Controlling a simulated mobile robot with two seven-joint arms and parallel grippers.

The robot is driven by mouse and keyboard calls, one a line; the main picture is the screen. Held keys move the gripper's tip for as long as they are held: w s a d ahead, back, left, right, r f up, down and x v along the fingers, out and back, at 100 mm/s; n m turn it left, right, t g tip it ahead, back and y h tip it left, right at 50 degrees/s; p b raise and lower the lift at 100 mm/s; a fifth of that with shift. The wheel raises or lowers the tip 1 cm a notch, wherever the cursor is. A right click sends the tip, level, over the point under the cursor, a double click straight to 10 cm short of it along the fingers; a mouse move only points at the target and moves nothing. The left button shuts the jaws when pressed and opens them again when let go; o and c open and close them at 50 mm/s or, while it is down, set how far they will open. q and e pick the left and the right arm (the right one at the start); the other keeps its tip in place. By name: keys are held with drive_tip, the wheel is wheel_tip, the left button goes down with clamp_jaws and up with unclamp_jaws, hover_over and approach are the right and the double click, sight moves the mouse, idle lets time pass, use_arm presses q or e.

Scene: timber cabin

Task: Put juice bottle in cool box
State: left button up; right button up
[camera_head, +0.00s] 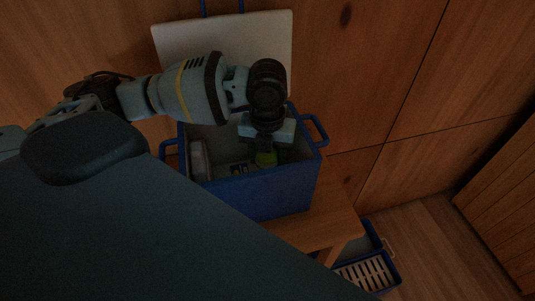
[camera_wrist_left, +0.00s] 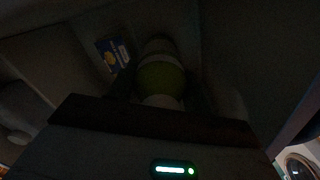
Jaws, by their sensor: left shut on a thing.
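The cool box (camera_head: 262,196) is a blue box with a pale inside and blue side handles, standing open on a wooden table. My left gripper (camera_head: 266,146) reaches down into its opening from above. It is shut on the juice bottle (camera_head: 266,158), of which a yellow-green part shows below the fingers. In the left wrist view the bottle (camera_wrist_left: 161,75) is green with a pale band and sits between the dark fingers, inside the box. Whether its base touches the box floor cannot be told. My right gripper is not in view.
A blue and white pack (camera_head: 239,169) lies in the box, left of the bottle; it also shows in the left wrist view (camera_wrist_left: 113,53). The box's white lid (camera_head: 222,38) stands raised behind. A blue crate with a white slatted insert (camera_head: 367,274) is on the floor at right.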

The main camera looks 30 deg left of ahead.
use_arm(q)
drive_tip(key=o, duration=1.2)
drive_tip(key=shift+f, duration=0.1)
drive_tip(key=shift+c, duration=0.2)
wheel_tip(320, 180, up, 12)
drive_tip(key=shift+r+p, duration=0.15)
drive_tip(key=shift+p, duration=0.25)
